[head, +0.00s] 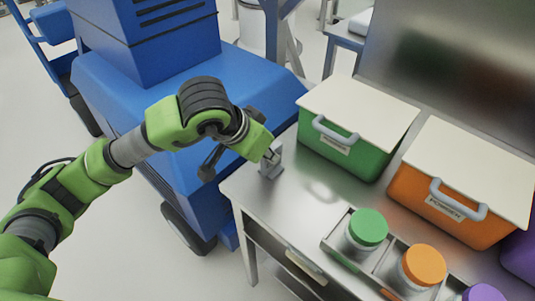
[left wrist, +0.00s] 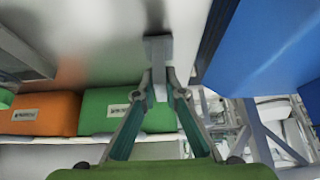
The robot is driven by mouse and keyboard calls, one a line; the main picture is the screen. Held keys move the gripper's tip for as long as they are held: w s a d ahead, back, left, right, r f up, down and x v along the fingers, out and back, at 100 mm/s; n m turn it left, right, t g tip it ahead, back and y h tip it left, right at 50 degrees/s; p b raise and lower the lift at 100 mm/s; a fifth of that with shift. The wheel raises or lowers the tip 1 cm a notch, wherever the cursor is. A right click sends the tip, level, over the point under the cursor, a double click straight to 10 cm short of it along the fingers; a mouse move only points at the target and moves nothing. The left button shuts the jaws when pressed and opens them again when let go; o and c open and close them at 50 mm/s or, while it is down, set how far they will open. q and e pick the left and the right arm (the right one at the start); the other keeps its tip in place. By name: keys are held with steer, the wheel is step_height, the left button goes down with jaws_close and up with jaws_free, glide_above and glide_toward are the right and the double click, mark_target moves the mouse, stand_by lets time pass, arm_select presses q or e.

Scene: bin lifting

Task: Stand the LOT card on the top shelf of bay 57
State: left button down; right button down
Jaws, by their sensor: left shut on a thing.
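My left gripper (head: 268,155) is at the near-left corner of the metal table, beside the green bin. It is shut on a small grey upright piece with a flat foot (head: 271,171), which appears to stand on the tabletop. In the left wrist view the piece (left wrist: 158,50) shows edge-on between the fingertips (left wrist: 160,80). This may be the LOT card in its stand, but no lettering on it can be read. No shelf marked bay 57 can be made out. My right gripper is not in view.
The metal table (head: 300,208) carries a lidded green bin (head: 335,150), a lidded orange bin (head: 440,208) and a tray (head: 335,238) of jars with coloured lids. A purple bin (head: 520,258) is at the right edge. A large blue machine (head: 150,75) stands left of the table.

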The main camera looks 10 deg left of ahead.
arm_select(q)
steer(key=shift+f, duration=0.15)
steer(key=c, duration=2.1)
jaws_free()
